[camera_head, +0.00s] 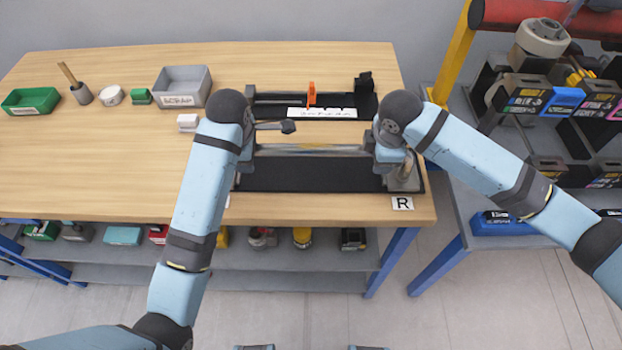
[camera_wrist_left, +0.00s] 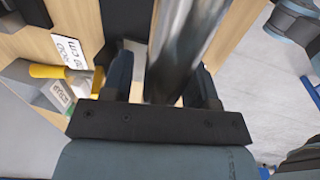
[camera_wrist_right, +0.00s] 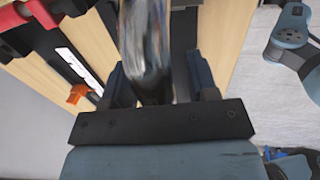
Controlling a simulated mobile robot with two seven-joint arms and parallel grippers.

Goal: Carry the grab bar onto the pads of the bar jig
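The grab bar (camera_head: 310,151) is a shiny metal tube lying left to right between my two grippers. It runs over a black fixture (camera_head: 310,178), which I take for part of the bar jig; its pads cannot be made out. My left gripper (camera_head: 246,160) is at the bar's left end. In the left wrist view the bar (camera_wrist_left: 178,45) passes between its spread fingers, with a gap on one side. My right gripper (camera_head: 388,160) is at the right end. In the right wrist view the bar (camera_wrist_right: 146,50) lies between spread fingers, also with a gap.
Behind is a black rack with a white label strip (camera_head: 322,112) and an orange clip (camera_head: 311,93). A grey scrap bin (camera_head: 183,86), white block (camera_head: 187,122) and green tray (camera_head: 30,101) stand left. An "R" card (camera_head: 402,203) lies front right.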

